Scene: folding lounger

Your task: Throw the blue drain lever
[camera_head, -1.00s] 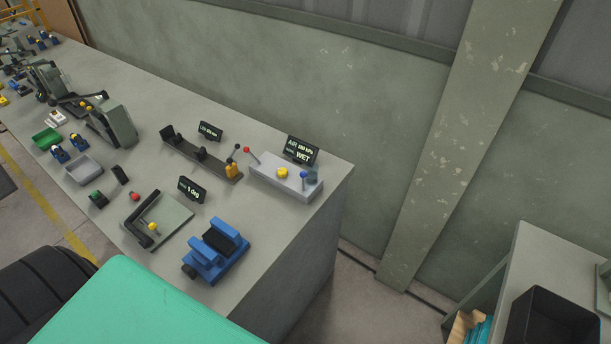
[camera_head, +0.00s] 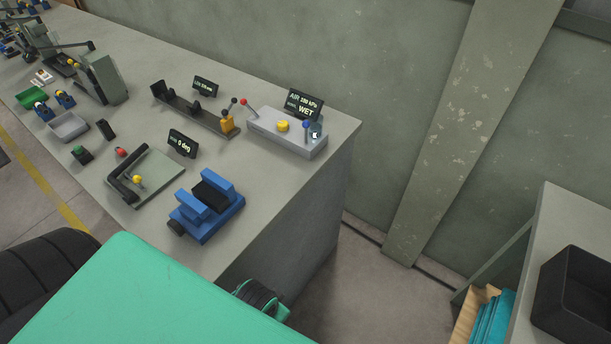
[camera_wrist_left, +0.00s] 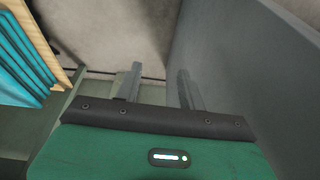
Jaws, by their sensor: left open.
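The blue drain lever, a small blue knob (camera_head: 306,125), stands at the right end of a grey block (camera_head: 275,133). The block sits near the bench's far right corner and also carries a yellow button (camera_head: 283,126) and a red-knobbed lever (camera_head: 243,102). A black display (camera_head: 303,104) behind it reads AIR 280 kPa and WET. In the left wrist view my left gripper (camera_wrist_left: 158,88) is open, with nothing between its fingers. It is near the bench's grey side, away from the lever. My right gripper is not in view.
A blue vise (camera_head: 208,208) stands at the near bench edge. A dark rail fixture (camera_head: 195,112) lies left of the block. A side shelf with a black bin (camera_head: 585,295) and teal items (camera_head: 490,320) is at right. Floor shows between bench and shelf.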

